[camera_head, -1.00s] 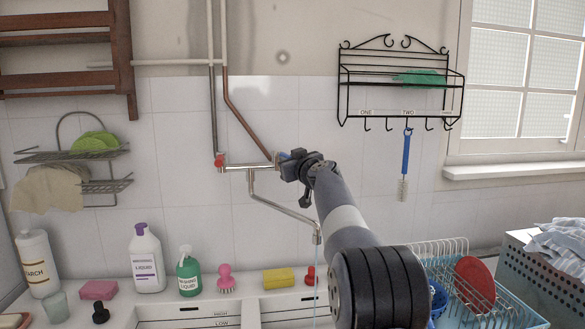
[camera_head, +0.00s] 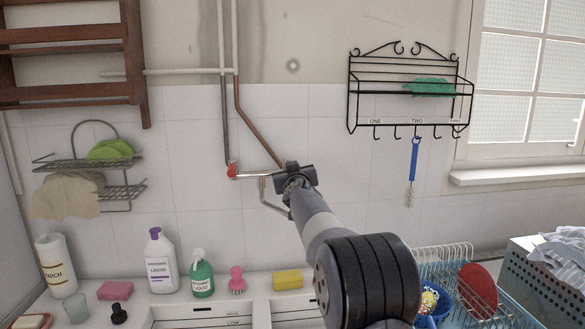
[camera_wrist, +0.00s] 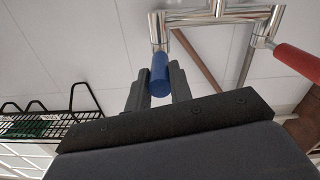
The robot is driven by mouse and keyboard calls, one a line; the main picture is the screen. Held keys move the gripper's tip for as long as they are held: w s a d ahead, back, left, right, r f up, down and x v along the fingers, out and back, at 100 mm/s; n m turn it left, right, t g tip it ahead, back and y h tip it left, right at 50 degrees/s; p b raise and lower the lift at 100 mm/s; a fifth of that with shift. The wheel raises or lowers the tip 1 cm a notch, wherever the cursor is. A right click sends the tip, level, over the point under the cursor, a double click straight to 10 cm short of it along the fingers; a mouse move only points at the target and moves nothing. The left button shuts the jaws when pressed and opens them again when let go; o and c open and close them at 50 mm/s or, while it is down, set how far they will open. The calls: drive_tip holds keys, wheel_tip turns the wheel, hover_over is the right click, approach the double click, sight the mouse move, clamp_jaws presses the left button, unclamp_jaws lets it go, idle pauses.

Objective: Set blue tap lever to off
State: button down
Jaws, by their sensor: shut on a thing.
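The blue tap lever (camera_wrist: 159,77) shows in the wrist view as a short blue cylinder on a chrome end of the tap. My gripper (camera_wrist: 160,84) has one dark finger on each side of it and is shut on it. In the head view my gripper (camera_head: 294,172) is at the right end of the chrome tap (camera_head: 257,172) on the tiled wall, and hides the blue lever. The red tap lever (camera_head: 232,171) is at the tap's left end; it also shows at right in the wrist view (camera_wrist: 297,61). The spout's lower end is hidden behind my arm.
A black wire rack (camera_head: 410,95) with hooks and a hanging blue brush (camera_head: 413,160) is to the right. A wire soap shelf (camera_head: 90,165) is at left. Bottles, including a green one (camera_head: 201,275), and a yellow sponge (camera_head: 288,279) stand along the sink's back ledge.

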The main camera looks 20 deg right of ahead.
drive_tip(key=c, duration=1.3)
unclamp_jaws()
drive_tip(key=b+v, duration=0.3)
drive_tip(key=v, duration=0.8)
drive_tip(key=shift+w, duration=0.1)
drive_tip(key=shift+w, duration=0.1)
drive_tip(key=p+x, duration=0.3)
drive_tip(key=x, duration=0.7)
drive_tip(key=shift+w, duration=0.35)
drive_tip(key=shift+d, duration=0.1)
